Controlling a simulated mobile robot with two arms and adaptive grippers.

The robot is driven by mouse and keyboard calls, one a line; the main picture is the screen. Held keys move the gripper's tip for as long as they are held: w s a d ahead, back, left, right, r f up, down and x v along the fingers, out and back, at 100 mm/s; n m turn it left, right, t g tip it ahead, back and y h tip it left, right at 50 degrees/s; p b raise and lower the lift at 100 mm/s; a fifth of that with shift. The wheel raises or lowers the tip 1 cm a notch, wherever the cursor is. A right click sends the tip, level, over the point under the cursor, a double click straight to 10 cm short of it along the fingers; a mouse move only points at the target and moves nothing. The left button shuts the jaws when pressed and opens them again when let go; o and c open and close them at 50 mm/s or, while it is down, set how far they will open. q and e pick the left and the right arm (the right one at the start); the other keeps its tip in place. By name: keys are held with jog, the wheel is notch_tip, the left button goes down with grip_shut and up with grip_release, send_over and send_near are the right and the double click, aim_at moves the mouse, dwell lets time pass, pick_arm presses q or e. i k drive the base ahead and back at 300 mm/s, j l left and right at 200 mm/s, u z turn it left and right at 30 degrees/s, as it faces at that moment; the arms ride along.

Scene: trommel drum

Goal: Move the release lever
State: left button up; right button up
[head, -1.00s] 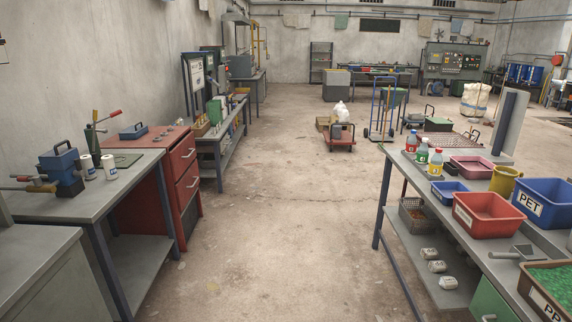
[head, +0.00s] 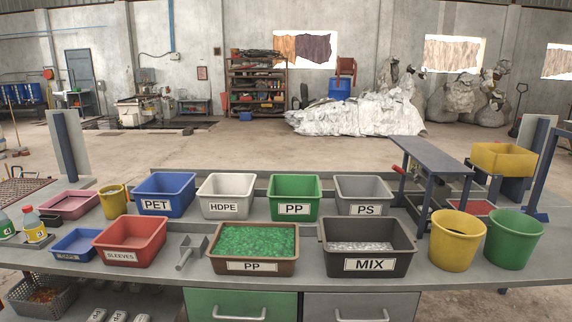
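I cannot pick out the release lever for certain in the head view. A small red handle (head: 398,169) shows at the left side of a raised dark grey stand (head: 432,156) on the right part of the bench; I cannot tell whether it is the lever. Much of what lies under the stand's top is in shadow or hidden by the bins. Neither of my grippers is in view.
A long grey bench (head: 330,287) crosses the foreground. It holds labelled bins, including the MIX bin (head: 368,264), a blue PET bin (head: 165,207), a yellow bucket (head: 455,254) and a green bucket (head: 512,252). Open floor (head: 270,153) lies behind it.

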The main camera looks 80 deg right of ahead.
aim_at(416, 179)
jog(key=z, duration=2.1)
